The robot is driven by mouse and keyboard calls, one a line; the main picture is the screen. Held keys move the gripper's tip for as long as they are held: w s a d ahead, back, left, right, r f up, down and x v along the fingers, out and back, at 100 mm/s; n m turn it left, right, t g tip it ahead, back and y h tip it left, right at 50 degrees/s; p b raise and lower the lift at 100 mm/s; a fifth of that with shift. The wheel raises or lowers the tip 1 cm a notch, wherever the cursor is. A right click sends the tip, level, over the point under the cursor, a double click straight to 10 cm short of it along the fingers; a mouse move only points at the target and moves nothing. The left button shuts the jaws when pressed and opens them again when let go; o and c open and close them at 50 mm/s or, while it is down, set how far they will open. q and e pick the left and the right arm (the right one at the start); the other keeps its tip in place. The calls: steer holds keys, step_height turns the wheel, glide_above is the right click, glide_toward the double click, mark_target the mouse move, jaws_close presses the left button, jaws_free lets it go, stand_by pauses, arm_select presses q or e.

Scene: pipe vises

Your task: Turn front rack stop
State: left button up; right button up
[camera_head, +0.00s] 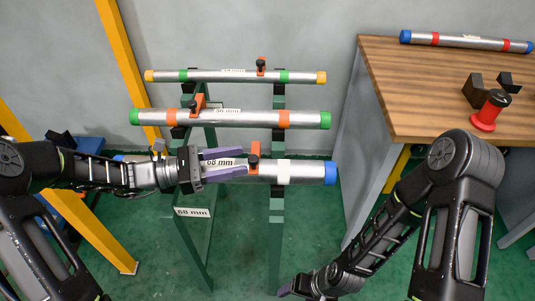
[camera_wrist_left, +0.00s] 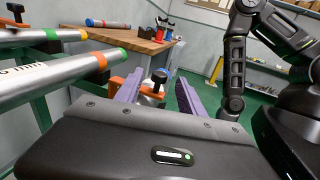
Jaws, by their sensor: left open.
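The front rack stop (camera_head: 254,160) is an orange bracket with a black knob, at the front pipe (camera_head: 308,172), a silver pipe with blue ends. My left gripper (camera_head: 244,161) is open and empty over this pipe, its purple fingers pointing right, tips close to the stop. In the left wrist view the stop's black knob (camera_wrist_left: 159,76) shows between the spread fingers (camera_wrist_left: 158,92); I cannot tell whether they touch it. My right gripper (camera_head: 287,290) is low at the bottom edge, mostly cut off or hidden.
The green rack (camera_head: 275,225) also holds a middle pipe (camera_head: 255,118) with green ends and a back pipe (camera_head: 215,76) with yellow ends, each with an orange stop. A wooden workbench (camera_head: 400,90) stands at the right. A yellow post (camera_head: 125,75) stands at the left.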

arm_select(q)
steer(key=x, duration=0.7)
steer(key=shift+w+d+p, duration=0.1)
steer(key=shift+d+p, duration=0.2)
steer(key=shift+d, duration=0.05)
jaws_close()
stand_by(1.1)
